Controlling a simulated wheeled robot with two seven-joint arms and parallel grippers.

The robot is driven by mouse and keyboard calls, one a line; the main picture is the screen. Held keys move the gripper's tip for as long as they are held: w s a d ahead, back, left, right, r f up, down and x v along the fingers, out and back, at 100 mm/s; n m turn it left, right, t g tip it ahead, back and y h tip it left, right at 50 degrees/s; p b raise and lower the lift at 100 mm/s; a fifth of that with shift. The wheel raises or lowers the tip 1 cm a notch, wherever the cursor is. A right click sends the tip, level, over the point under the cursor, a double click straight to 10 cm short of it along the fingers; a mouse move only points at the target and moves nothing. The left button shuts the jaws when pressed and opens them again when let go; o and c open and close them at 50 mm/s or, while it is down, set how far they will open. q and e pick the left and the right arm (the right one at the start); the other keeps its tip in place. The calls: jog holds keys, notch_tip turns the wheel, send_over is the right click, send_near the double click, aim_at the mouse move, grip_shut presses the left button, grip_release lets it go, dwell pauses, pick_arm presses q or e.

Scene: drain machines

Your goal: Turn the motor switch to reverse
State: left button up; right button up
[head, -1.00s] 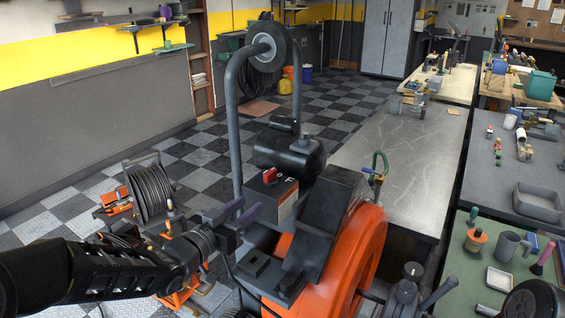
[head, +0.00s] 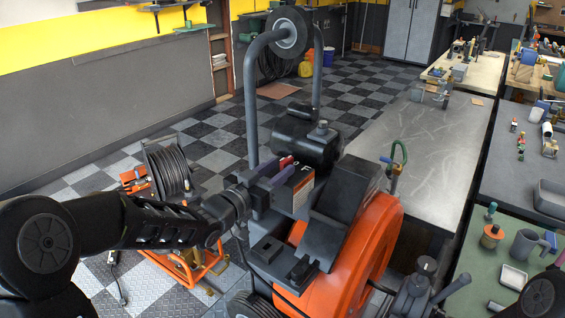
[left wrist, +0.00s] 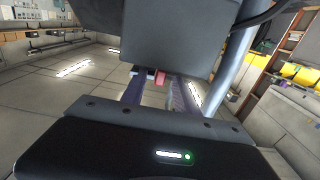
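The motor switch is a small red knob (head: 286,161) on top of a dark switch box (head: 296,192) with white lettering, on the orange drain machine (head: 360,255). Part of the lettering is hidden by my gripper. My left gripper (head: 276,172) is at the knob, its two purple-grey fingers reaching over the box top. In the left wrist view the red knob (left wrist: 160,77) shows between the two fingers (left wrist: 158,92), with a gap visible, so the gripper is open. Whether a finger touches the knob I cannot tell.
The machine's grey tube frame (head: 250,100) rises just beyond my gripper, with the black motor (head: 308,138) behind the box. A cable reel (head: 170,170) on an orange stand is at the left. A metal workbench (head: 430,150) stands at the right.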

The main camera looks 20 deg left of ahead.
pick_arm(q)
jog(key=shift+x, duration=1.1)
jog(key=shift+c, duration=0.2)
grip_shut()
